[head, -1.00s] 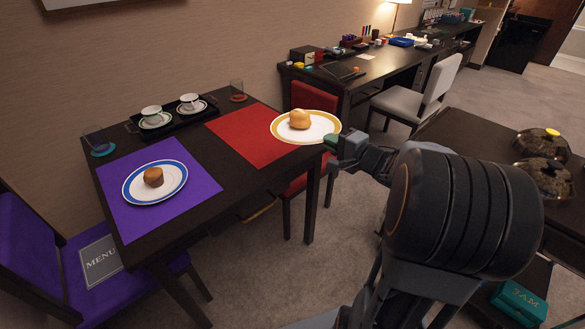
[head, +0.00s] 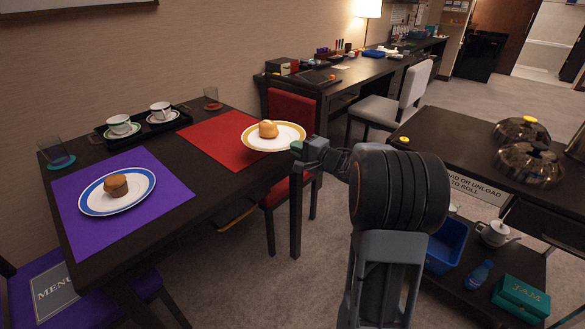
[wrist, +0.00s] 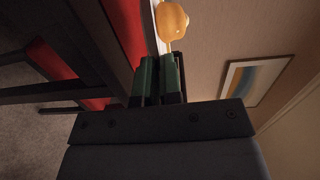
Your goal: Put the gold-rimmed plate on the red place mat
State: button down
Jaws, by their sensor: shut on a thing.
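The gold-rimmed plate (head: 290,134) carries a round bun (head: 268,129). In the head view it overlaps the right part of the red place mat (head: 212,141) and reaches past the table's edge; I cannot tell whether it touches the mat. My gripper (head: 298,147) is shut on the plate's near right rim. In the wrist view my gripper's green fingers (wrist: 158,76) pinch the thin plate edge, with the bun (wrist: 171,20) just beyond.
A purple mat (head: 75,222) with a blue-rimmed plate (head: 137,199) and muffin lies at left. A black tray (head: 140,133) with two cups stands behind. A red chair (head: 290,112) is close to the plate. A dark cart (head: 440,140) stands at right.

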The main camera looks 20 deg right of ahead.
jog(key=w+f+b, duration=0.2)
jog(key=w+f, duration=0.1)
jog(key=f, duration=0.3)
jog(key=shift+a+f+b, duration=0.15)
jog(key=shift+f+b, duration=0.05)
jog(key=shift+b, duration=0.15)
jog(key=shift+f, duration=0.1)
jog(key=c, duration=1.7)
grip_release()
jog(key=shift+f, duration=0.15)
jog(key=shift+c, duration=0.2)
jog(key=o, duration=0.5)
jog(key=shift+c, duration=0.2)
